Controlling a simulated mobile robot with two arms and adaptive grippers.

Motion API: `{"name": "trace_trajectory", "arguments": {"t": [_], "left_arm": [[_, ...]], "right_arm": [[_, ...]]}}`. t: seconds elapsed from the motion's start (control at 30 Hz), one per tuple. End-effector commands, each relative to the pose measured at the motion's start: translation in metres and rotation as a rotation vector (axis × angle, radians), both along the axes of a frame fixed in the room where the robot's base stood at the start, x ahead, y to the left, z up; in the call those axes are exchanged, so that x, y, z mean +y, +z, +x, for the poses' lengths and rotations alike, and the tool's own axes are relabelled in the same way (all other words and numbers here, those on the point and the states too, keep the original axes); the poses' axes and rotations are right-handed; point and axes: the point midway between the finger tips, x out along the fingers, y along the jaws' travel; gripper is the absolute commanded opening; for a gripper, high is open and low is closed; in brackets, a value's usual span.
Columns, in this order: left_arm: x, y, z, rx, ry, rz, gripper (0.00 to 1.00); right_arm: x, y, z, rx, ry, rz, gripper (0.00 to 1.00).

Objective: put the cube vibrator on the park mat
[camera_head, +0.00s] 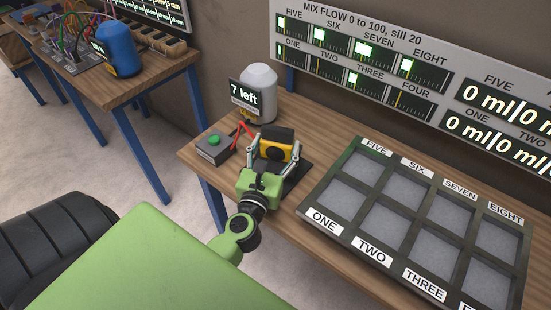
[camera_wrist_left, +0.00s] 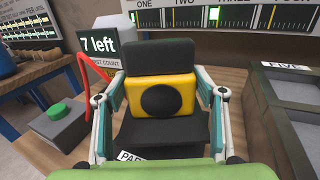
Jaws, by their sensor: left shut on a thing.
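The cube vibrator, a yellow and black block with a round black disc on its face, is between the fingers of my left gripper (camera_head: 272,158). The cube vibrator (camera_head: 277,149) stands upright, and it also fills the middle of the left wrist view (camera_wrist_left: 160,95). My left gripper is shut on its two sides. The dark park mat (camera_head: 297,174) lies directly under and in front of it, with a partly hidden white label starting "PAR" in the left wrist view. I cannot tell whether the block touches the mat. My right gripper is not in view.
A grey box with a green button (camera_head: 213,148) and red cable stands left of the gripper. A white canister (camera_head: 258,95) with a "7 left" display (camera_head: 244,97) is behind. A dark tray (camera_head: 332,232) of numbered grey compartments fills the right side.

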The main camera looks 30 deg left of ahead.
Motion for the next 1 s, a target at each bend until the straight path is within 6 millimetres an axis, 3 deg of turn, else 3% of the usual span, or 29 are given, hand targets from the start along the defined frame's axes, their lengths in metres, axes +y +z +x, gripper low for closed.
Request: {"name": "trace_trajectory", "arguments": {"t": [0.17, 0.47, 0.93, 0.97, 1.0], "left_arm": [[0.004, -0.005, 0.005, -0.007, -0.001, 0.004, 0.09], [0.006, -0.038, 0.008, -0.007, -0.001, 0.002, 0.09], [0.006, -0.041, 0.008, -0.007, 0.0, 0.002, 0.09], [0.006, -0.044, 0.007, 0.0, 0.0, 0.0, 0.68], [0.006, -0.043, 0.007, 0.0, 0.0, 0.0, 0.79]], "right_arm": [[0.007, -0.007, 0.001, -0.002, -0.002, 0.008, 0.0], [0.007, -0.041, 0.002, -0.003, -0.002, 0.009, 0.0], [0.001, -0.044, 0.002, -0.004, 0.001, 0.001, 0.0], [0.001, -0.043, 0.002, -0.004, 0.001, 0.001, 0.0], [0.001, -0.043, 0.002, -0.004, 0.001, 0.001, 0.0]]}}
